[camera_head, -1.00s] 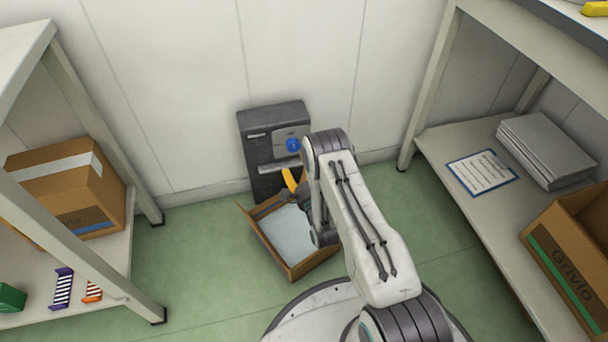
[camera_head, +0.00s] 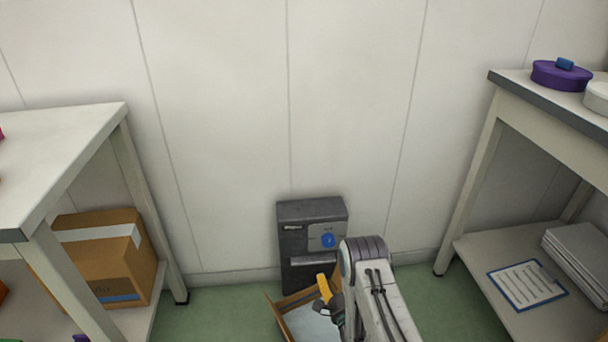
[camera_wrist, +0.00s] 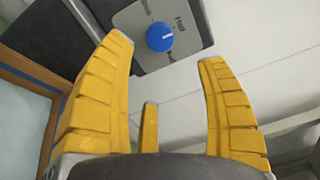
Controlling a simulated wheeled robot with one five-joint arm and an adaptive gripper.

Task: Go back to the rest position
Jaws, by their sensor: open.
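My gripper (camera_wrist: 165,85) has yellow ribbed fingers spread apart in the wrist view, with nothing between them. A blue round knob (camera_wrist: 160,37) on a grey labelled panel shows just beyond the fingertips. In the head view my gripper (camera_head: 324,290) shows as a small yellow finger in front of the dark grey machine (camera_head: 296,240), partly hidden by my arm. The knob (camera_head: 328,240) is on the machine's upper right face. My arm reaches down at the lower middle, over an open cardboard box.
The open cardboard box (camera_head: 285,313) with a pale inside stands before the machine. A shelf table (camera_head: 75,128) with a taped box (camera_head: 100,262) is on the left. Another table (camera_head: 520,92) on the right bears a purple round container (camera_head: 560,75); a clipboard (camera_head: 527,284) lies below.

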